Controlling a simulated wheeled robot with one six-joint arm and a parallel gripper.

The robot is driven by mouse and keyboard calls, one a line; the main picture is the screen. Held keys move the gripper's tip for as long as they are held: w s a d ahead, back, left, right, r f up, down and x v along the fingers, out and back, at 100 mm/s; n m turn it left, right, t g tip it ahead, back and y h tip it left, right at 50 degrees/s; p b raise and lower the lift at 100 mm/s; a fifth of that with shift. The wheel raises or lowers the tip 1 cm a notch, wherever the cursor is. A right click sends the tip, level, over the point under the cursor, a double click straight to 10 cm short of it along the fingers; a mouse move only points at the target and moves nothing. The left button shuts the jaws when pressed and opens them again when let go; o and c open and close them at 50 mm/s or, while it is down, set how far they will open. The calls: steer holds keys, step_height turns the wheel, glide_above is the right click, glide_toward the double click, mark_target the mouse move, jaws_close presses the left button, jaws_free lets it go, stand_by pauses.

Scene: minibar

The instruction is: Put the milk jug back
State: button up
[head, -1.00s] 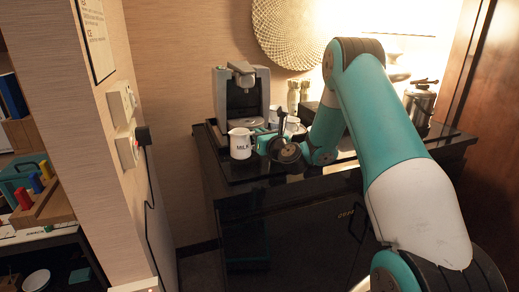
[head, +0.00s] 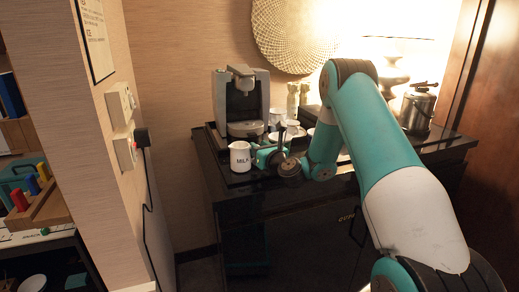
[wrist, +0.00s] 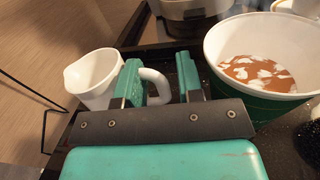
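The white milk jug (head: 240,158), labelled MILK, stands upright at the front left of the dark tray, below and in front of the coffee machine. In the wrist view the jug (wrist: 90,80) is left of my fingers, with its handle (wrist: 158,86) reaching between them. My gripper (head: 268,156) is just right of the jug. In the wrist view the fingers (wrist: 160,82) are apart, with a gap beside the handle, so the gripper looks open. The left finger hides part of the jug and handle.
A cup (wrist: 265,75) with brown liquid and white foam stands close right of my fingers. The coffee machine (head: 241,100) stands behind. White cups (head: 277,116) and a metal canister (head: 418,108) are on the dark cabinet (head: 280,200). A wall (head: 110,180) is at left.

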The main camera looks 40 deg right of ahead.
steer(key=shift+r, duration=0.15)
steer(key=shift+s+f, duration=0.2)
steer(key=shift+s, duration=0.1)
steer(key=s+b, duration=0.6)
steer(key=s, duration=0.1)
steer(key=s+a+b, duration=0.1)
steer(key=s+b, duration=0.2)
steer(key=b, duration=0.1)
steer(key=shift+s, duration=0.2)
steer(key=shift+s+a+r+b, duration=0.1)
steer(key=shift+s+r+b, duration=0.05)
steer(key=shift+s+b, duration=0.3)
steer(key=s+a+r+n+g+y, duration=0.15)
steer(key=a+n+g+y, duration=0.35)
steer(key=a+n, duration=0.65)
steer(key=s+a+n+g+y, duration=0.25)
steer(key=a+n+y, duration=0.45)
steer(key=a+n, duration=0.5)
steer(key=s+a+f+n+g+h, duration=0.1)
steer(key=s+a+n+g+h, duration=0.1)
steer(key=s+n, duration=0.5)
steer(key=s+a+f+n+g+h, duration=0.1)
steer(key=s+a+n+g+h, duration=0.1)
steer(key=s+n+g, duration=0.3)
steer(key=s+a+f+n+g+h, duration=0.1)
steer(key=s+a+n+g+h, duration=0.1)
steer(key=s+n, duration=0.7)
steer(key=shift+s+a+g, duration=0.3)
steer(key=shift+s+g, duration=0.45)
steer(key=shift+s, duration=0.2)
